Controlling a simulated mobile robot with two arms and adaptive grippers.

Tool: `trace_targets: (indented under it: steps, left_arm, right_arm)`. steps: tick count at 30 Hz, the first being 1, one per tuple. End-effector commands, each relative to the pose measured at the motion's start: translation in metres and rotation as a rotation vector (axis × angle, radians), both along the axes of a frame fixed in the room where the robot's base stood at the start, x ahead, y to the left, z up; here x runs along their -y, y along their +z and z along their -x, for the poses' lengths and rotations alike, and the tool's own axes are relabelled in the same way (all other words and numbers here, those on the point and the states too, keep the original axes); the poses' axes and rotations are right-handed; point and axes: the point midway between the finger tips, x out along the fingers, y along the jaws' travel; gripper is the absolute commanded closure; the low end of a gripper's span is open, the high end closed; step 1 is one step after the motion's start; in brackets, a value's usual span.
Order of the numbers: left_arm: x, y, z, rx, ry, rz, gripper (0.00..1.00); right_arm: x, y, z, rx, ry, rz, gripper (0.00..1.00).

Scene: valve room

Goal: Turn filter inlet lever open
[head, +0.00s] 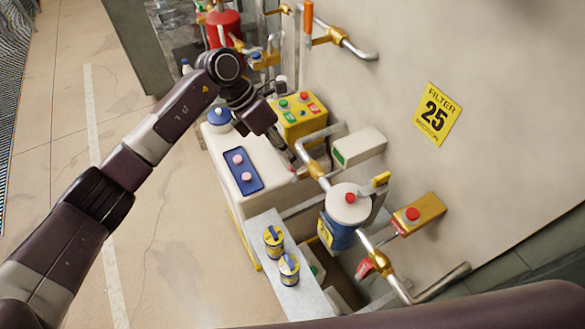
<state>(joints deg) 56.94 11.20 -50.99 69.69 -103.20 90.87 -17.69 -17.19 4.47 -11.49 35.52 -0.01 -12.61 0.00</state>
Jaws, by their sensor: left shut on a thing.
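The filter (340,235) has a round white top with a red knob and a blue body, and it sits on the pipe run along the wall. The filter inlet lever (301,174) is a small reddish handle at the brass valve (315,169) on the pipe above the filter. My left gripper (295,161) reaches down to it from the upper left and is shut on the lever. The fingers and arm hide most of the lever, so its exact angle is unclear. My right gripper is out of view.
A second red lever (364,269) sits on the lower pipe. A white cabinet (222,150) with a blue panel, a yellow button box (299,117) and a grey ledge (262,222) with two yellow-blue cans crowd the area. The floor at left is clear.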

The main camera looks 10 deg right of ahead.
Motion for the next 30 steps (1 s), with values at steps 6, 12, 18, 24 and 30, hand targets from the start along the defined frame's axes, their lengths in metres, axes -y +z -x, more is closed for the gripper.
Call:
trace_targets:
  steps: [6,12,18,24,30]
  left_arm:
    - [-0.003,-0.009,-0.01,-0.11,0.005,0.047,1.0]
    - [-0.004,-0.009,-0.012,-0.174,0.004,0.074,1.0]
    - [-0.005,-0.007,-0.013,-0.202,0.003,0.086,1.0]
    - [-0.005,-0.007,-0.013,-0.206,0.003,0.087,1.0]
    - [-0.005,-0.007,-0.013,-0.205,0.002,0.086,0.83]
  right_arm:
    - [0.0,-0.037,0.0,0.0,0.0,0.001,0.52]
    - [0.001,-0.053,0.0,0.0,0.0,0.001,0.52]
    - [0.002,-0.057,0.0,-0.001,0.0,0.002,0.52]
    - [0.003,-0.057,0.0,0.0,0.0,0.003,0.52]
    - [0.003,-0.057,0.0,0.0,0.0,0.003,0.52]
